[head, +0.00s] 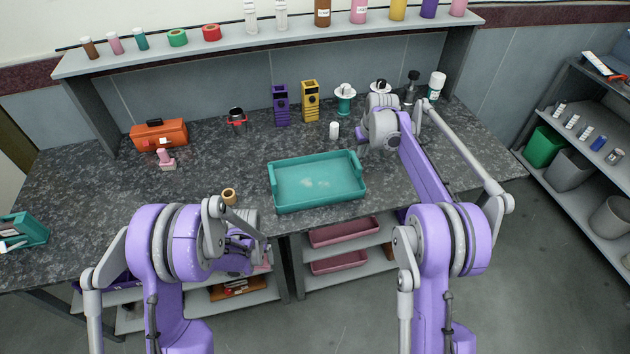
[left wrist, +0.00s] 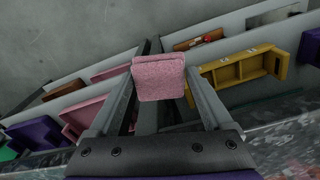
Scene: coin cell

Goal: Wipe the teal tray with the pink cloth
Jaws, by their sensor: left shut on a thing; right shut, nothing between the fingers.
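The teal tray (head: 290,187) lies on the dark speckled counter near its front edge, with pale smudges on its floor. The pink cloth (left wrist: 160,78) is a folded pad between the fingers of my left gripper (left wrist: 160,92), which is shut on it. In the head view my left arm mostly hides that gripper, low in front of the counter and left of the tray. My right gripper (head: 364,142) is shut and empty above the counter, behind and to the right of the tray; its fingertips are small and hard to make out.
A tan ring (head: 229,196) stands left of the tray and a white bottle (head: 334,130) behind it. An orange toolbox (head: 159,135), a pink bottle (head: 166,159) and purple and yellow holders (head: 310,100) stand farther back. Shelves with pink bins (head: 343,232) lie below the counter.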

